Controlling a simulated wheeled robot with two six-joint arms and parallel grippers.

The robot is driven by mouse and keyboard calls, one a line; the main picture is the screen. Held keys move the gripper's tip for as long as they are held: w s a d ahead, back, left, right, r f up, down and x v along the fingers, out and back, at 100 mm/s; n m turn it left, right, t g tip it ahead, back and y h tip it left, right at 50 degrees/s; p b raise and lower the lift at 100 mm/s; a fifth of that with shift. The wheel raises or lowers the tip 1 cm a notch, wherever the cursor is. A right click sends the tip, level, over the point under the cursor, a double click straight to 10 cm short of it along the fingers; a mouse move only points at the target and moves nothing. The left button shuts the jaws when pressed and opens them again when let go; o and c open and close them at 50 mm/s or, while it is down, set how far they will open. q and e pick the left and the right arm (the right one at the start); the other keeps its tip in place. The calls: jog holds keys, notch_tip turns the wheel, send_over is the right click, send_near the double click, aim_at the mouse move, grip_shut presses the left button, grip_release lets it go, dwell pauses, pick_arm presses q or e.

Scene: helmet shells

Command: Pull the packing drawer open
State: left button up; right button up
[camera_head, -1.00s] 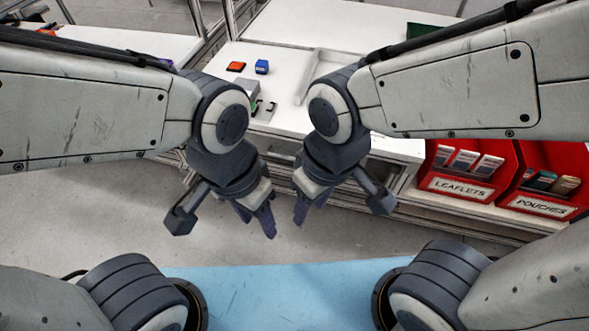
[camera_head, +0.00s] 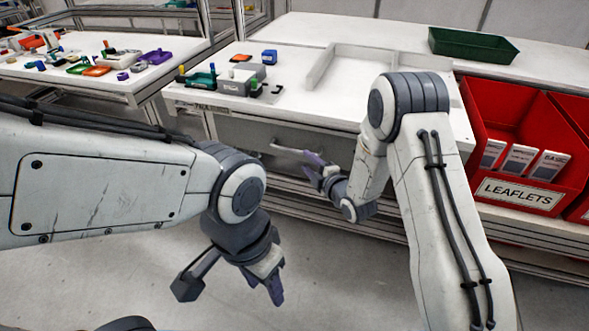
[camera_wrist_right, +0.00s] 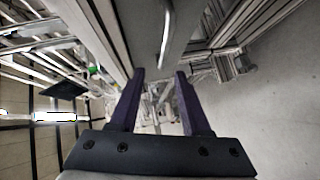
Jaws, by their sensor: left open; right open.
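The packing drawer (camera_head: 235,132) has a grey front under the white worktop and looks shut. Its pale bar handle (camera_head: 292,149) sticks out from the front. My right gripper (camera_head: 314,168) is open, with its purple fingers close to the right end of the handle; I cannot tell from the head view if they touch. In the right wrist view the handle (camera_wrist_right: 165,38) lies beyond the open fingertips (camera_wrist_right: 160,76), with nothing between them. My left gripper (camera_head: 274,283) hangs empty over the floor, in front of the drawer and apart from it.
On the worktop (camera_head: 300,95) are a grey block (camera_head: 234,86), a blue item (camera_head: 269,57), a shallow white tray (camera_head: 357,60) and a green tray (camera_head: 472,44). A red leaflets bin (camera_head: 500,110) stands at right. A side table (camera_head: 140,90) at left holds several coloured parts. The floor in front is clear.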

aim_at(296, 152)
jog(key=shift+t, duration=0.3)
jog(key=x, duration=0.3)
jog(key=f+b+x, duration=0.1)
jog(key=x, duration=0.6)
jog(key=shift+w+d+f, duration=0.2)
jog(key=shift+w+f, duration=0.05)
jog(key=shift+w, duration=0.05)
grip_shut()
dwell(0.8)
